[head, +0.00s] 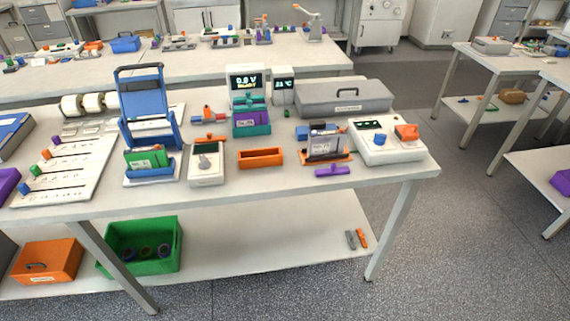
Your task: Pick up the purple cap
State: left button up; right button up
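A purple bar-shaped piece with a small raised middle (332,170), which may be the purple cap, lies near the front edge of the table, to the right of the orange tray. A small purple knob (57,140) also sits at the upper end of the white slotted board at left; I cannot tell for sure which one is the cap. Neither of my grippers shows in the head view.
The white table (225,192) holds an orange tray (261,158), a white device with a lever (207,175), an orange-based holder (326,148), a white box with knobs (386,150) and a grey case (343,108). A green bin (113,262) stands on the shelf below.

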aim_at(334, 170)
jog(key=i+l+u, duration=0.15)
jog(key=l+u, duration=0.25)
jog(key=l, duration=0.15)
jog(key=i+l+u, duration=0.1)
jog(key=l+u, duration=0.3)
jog(key=l, duration=0.2)
jog(key=l+u, duration=0.4)
jog(key=l, duration=0.2)
